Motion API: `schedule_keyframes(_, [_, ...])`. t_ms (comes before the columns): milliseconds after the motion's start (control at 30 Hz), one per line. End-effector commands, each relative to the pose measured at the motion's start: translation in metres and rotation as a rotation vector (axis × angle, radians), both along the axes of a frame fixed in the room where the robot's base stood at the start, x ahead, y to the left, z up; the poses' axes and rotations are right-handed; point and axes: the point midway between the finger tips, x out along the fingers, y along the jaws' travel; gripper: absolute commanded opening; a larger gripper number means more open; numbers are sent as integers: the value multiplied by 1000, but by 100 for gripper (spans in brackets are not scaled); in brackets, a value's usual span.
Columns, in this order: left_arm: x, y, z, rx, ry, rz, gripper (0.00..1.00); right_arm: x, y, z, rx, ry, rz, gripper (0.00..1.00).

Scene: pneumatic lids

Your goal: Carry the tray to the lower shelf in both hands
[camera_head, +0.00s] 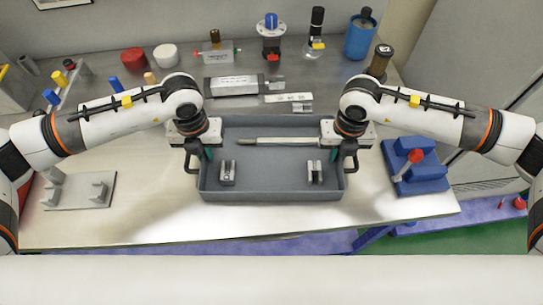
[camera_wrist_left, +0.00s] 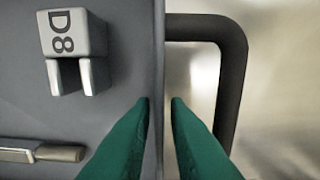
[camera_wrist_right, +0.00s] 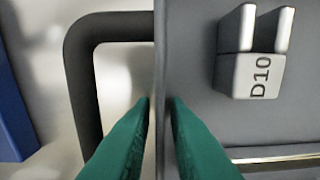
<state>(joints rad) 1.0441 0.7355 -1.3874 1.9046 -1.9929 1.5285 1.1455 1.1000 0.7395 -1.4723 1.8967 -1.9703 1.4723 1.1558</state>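The grey tray (camera_head: 270,197) lies level over the steel table between my two arms, with a dark handle at each end. A long metal rod and two metal clips, marked D8 (camera_wrist_left: 75,38) and D10 (camera_wrist_right: 250,72), lie in it. My left gripper (camera_head: 207,153) is at the tray's left end and my right gripper (camera_head: 334,153) at its right end. The lower shelf (camera_head: 430,212) seems to be the blue-purple surface below the table, mostly hidden.
A blue block with a red knob (camera_head: 415,158) stands right of the tray; a grey bracket plate (camera_head: 80,190) lies left. Behind the tray are a labelled metal block (camera_head: 230,86), bottles and a blue container (camera_head: 360,38). The table's front strip is clear.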

Motion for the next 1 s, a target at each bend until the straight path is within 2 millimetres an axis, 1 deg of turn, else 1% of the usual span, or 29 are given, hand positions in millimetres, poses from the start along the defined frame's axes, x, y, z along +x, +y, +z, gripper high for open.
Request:
schedule_keyframes(100, [0,0,0,0,0,0,15,0,0,0,0,0,0,15])
schedule_keyframes(200, [0,0,0,0,0,0,0,0,0,0,0,0,0,0])
schedule_keyframes(667, [0,0,3,-1,-1,0,0,0,0,3,1,-1,0,0])
schedule_keyframes(867, [0,0,14,-1,-2,0,0,0,0,15,1,-1,0,0])
schedule_keyframes(1000, [0,0,28,-1,-2,0,0,0,0,28,1,-1,0,0])
